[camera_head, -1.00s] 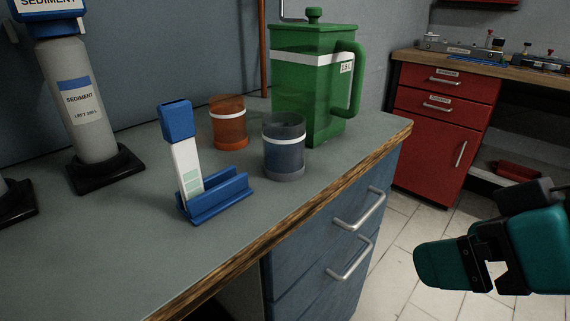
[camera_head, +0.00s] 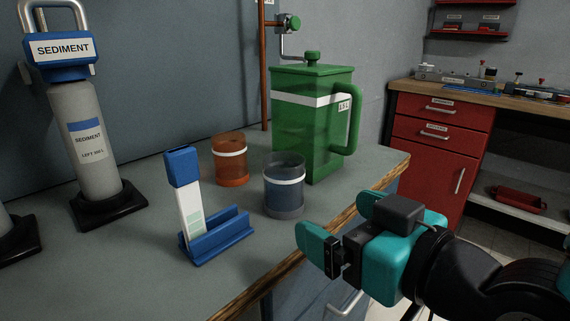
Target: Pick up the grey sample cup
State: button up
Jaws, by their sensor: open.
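The grey sample cup (camera_head: 284,190) stands upright on the bench, see-through with a white band near its top. An orange cup (camera_head: 229,162) with a similar band stands behind it to the left. My gripper (camera_head: 338,228) is open and empty over the bench's front edge, to the right of and nearer than the grey cup. It is apart from the cup.
A green lidded jug (camera_head: 312,135) stands just behind and right of the grey cup. A blue holder (camera_head: 217,238) with a blue-capped test strip (camera_head: 185,200) is at the front left. A sediment cylinder (camera_head: 91,150) stands further left. A red cabinet (camera_head: 435,150) is across the room.

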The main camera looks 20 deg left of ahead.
aim_at(297, 195)
jog(key=p+x, duration=0.7)
jog(key=shift+w+d, duration=0.1)
jog(key=p+x, duration=0.2)
jog(key=x, duration=0.3)
jog(key=shift+w+d+f, duration=0.1)
jog(key=shift+w, duration=0.1)
jog(key=c, duration=1.1)
